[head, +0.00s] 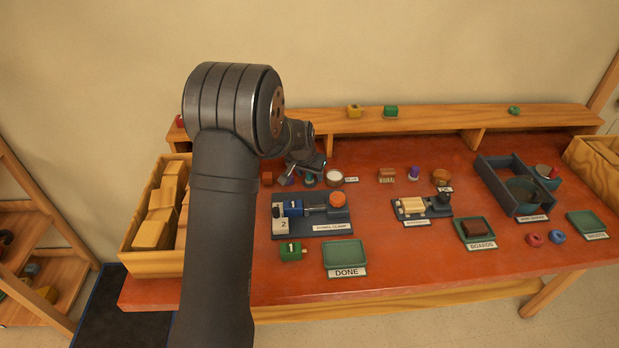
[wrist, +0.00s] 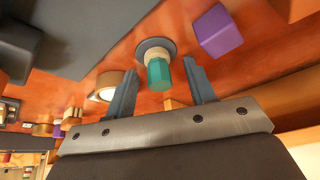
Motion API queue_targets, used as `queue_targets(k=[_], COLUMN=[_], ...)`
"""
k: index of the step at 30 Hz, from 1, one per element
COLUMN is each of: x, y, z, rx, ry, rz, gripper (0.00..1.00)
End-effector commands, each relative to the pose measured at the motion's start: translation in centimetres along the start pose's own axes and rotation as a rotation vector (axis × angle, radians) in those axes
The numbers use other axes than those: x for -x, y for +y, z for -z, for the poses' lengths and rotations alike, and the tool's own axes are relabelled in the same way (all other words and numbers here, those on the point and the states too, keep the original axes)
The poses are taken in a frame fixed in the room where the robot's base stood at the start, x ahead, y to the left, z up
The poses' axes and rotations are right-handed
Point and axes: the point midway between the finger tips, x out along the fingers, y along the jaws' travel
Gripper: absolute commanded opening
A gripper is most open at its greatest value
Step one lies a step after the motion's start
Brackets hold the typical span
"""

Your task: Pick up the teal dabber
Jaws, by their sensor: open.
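The teal dabber (wrist: 159,75) has a teal faceted top, a pale neck and a dark round base, and stands on the orange-red bench. It also shows small in the head view (head: 310,179), partly hidden by my gripper (head: 303,172). In the wrist view my gripper (wrist: 161,67) is open, with one finger on each side of the teal top. Gaps show between the top and both fingers, so it is not held. I cannot tell exactly how deep the top lies between the fingers.
A round white-topped pot (head: 335,176) stands close right of the dabber. A purple block (wrist: 218,32) is near the right finger in the wrist view. The clamp fixture (head: 318,227) lies in front, and a wooden shelf (head: 430,119) runs behind.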

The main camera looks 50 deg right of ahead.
Motion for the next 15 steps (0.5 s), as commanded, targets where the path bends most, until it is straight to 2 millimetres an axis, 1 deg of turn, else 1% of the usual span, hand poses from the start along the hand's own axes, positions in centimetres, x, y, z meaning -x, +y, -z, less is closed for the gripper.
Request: queue_targets(k=[4, 5, 9, 11, 12, 15], x=[0.04, 0.04, 0.05, 0.05, 0.05, 0.06], y=[0.01, 0.0, 0.0, 0.0, 0.01, 0.0], z=[0.01, 0.01, 0.01, 0.0, 0.0, 0.0], rx=[0.0, 0.0, 0.0, 0.0, 0.0, 0.0], ry=[0.0, 0.0, 0.0, 0.0, 0.0, 0.0], rz=[0.0, 0.0, 0.0, 0.0, 0.0, 0.0], gripper=[0.5, 0.46, 0.18, 0.07, 0.03, 0.03])
